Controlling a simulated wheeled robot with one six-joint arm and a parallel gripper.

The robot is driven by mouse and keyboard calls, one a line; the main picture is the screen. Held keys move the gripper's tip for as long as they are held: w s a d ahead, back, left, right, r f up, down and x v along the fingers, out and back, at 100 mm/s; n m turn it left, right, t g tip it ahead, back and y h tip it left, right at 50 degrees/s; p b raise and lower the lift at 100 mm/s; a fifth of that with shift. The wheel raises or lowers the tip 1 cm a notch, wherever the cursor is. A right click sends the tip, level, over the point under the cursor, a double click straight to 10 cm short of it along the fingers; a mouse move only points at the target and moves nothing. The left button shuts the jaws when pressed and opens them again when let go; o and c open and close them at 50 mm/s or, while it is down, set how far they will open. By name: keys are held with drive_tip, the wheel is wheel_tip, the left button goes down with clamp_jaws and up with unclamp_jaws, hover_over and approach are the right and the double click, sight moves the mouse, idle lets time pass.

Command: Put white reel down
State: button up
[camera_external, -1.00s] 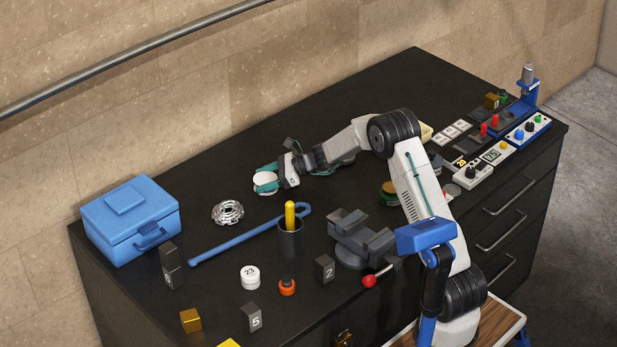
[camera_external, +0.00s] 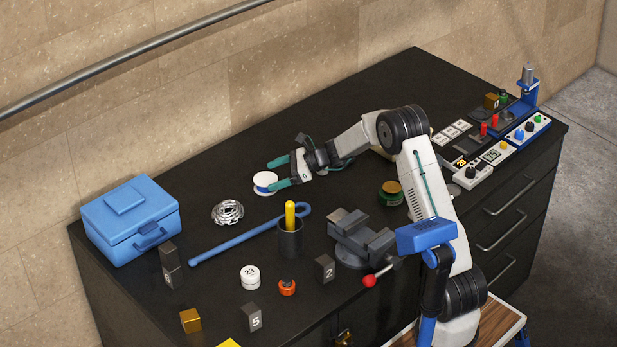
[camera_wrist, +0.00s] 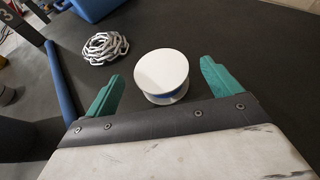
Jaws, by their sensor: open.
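The white reel (camera_external: 265,182) stands flat on the black bench top, with a blue band showing between its two white discs. In the wrist view the reel (camera_wrist: 162,74) sits between and a little ahead of my two teal fingers, with dark bench showing on both sides of it. My gripper (camera_external: 277,172) is open, its fingers apart, just to the right of the reel in the external view; in the wrist view the fingers (camera_wrist: 161,88) touch nothing that I can see.
A coiled chain (camera_external: 228,212) and a blue hooked bar (camera_external: 245,236) lie near the reel. A dark cup with a yellow stick (camera_external: 290,238), a vise (camera_external: 360,240) and a blue toolbox (camera_external: 131,220) stand on the bench. The bench behind the reel is clear.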

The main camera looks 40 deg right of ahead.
drive_tip(key=v, duration=0.8)
drive_tip(key=s+a+r+n+g+h, duration=0.1)
drive_tip(key=s+a+r+n+g, duration=0.1)
drive_tip(key=s+a+r+n, duration=0.4)
drive_tip(key=s+a+r+n+g, duration=0.2)
drive_tip(key=s+a+n, duration=0.1)
drive_tip(key=s, duration=0.5)
drive_tip(key=s+a+r+n+g+h, duration=0.1)
drive_tip(key=s+a+r+n+g, duration=0.1)
drive_tip(key=s+a+r+n, duration=0.45)
drive_tip(key=s+d+f+n+h, duration=0.1)
drive_tip(key=s+n+h, duration=0.1)
drive_tip(key=s, duration=0.7)
drive_tip(key=s+d+f+n+g+h, duration=0.1)
drive_tip(key=s+n, duration=0.4)
drive_tip(key=s, duration=0.5)
drive_tip(key=s+d+f+n+h, duration=0.1)
drive_tip(key=s+h, duration=0.4)
drive_tip(key=s, duration=0.5)
drive_tip(key=shift+s+d+n+g, duration=0.2)
drive_tip(key=shift+d+n+g, duration=0.1)
drive_tip(key=shift+d+n, duration=0.8)
